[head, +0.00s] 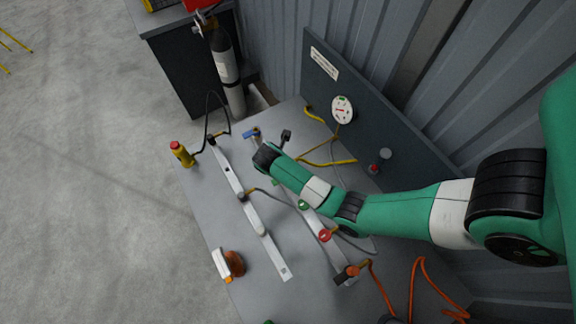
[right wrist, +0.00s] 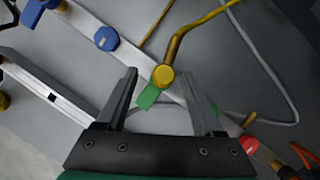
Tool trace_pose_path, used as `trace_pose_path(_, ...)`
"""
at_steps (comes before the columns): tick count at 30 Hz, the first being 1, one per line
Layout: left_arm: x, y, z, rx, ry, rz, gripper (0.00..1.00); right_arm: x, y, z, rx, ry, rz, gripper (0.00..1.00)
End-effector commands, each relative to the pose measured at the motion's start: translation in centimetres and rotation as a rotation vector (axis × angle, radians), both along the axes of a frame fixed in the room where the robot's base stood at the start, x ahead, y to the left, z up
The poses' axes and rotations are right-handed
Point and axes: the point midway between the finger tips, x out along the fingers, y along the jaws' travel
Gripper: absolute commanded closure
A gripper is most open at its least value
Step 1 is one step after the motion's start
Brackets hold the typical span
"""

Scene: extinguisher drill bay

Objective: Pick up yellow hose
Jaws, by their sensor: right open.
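The yellow hose (head: 330,163) lies across the grey table near its back panel in the head view. In the right wrist view its bent yellow end (right wrist: 172,50) has a round tip that sits between my right gripper's fingers, above a green valve handle (right wrist: 149,97). My right gripper (right wrist: 160,70) is open, with one finger on each side of the hose end and a gap to both. In the head view my right gripper (head: 273,147) reaches over the metal rails and hides part of the hose end. My left gripper is in neither view.
Two metal rails (head: 235,180) with coloured valves run along the table. Orange hose (head: 416,280) lies at lower right. A fire extinguisher (head: 226,70) stands behind.

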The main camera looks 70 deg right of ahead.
Motion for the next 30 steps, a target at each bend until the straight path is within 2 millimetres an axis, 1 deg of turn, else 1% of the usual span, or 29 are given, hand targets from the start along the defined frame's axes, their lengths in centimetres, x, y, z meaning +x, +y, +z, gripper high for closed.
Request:
trace_pose_path(1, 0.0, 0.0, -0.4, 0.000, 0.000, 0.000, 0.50, -0.3, -0.5, -0.9, 0.001, 0.003, -0.002, 0.31)
trace_pose_path(3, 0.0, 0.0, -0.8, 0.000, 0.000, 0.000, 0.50, -0.6, -1.3, -2.0, 0.001, 0.003, -0.003, 0.31)
trace_pose_path(6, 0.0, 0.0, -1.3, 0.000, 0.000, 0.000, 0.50, -0.7, -1.9, -3.4, 0.001, 0.002, -0.002, 0.31)
trace_pose_path(9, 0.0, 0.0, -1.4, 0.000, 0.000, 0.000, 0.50, -0.7, -2.2, -3.9, 0.000, 0.001, -0.001, 0.31)
trace_pose_path(14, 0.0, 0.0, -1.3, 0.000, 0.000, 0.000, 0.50, -0.6, -2.2, -3.9, 0.000, 0.000, 0.000, 0.31)
trace_pose_path(15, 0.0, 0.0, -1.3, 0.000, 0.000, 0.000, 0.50, -0.6, -2.2, -3.9, 0.000, 0.000, 0.000, 0.33)
trace_pose_path(26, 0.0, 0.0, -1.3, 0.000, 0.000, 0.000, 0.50, -0.6, -2.2, -3.8, 0.000, 0.000, 0.000, 0.98)
trace_pose_path(27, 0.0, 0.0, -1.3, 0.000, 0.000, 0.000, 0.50, -0.6, -2.2, -3.8, 0.000, 0.000, 0.000, 1.00)
trace_pose_path(30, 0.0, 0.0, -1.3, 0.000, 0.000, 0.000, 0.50, -0.6, -2.2, -3.8, 0.000, 0.000, 0.000, 1.00)
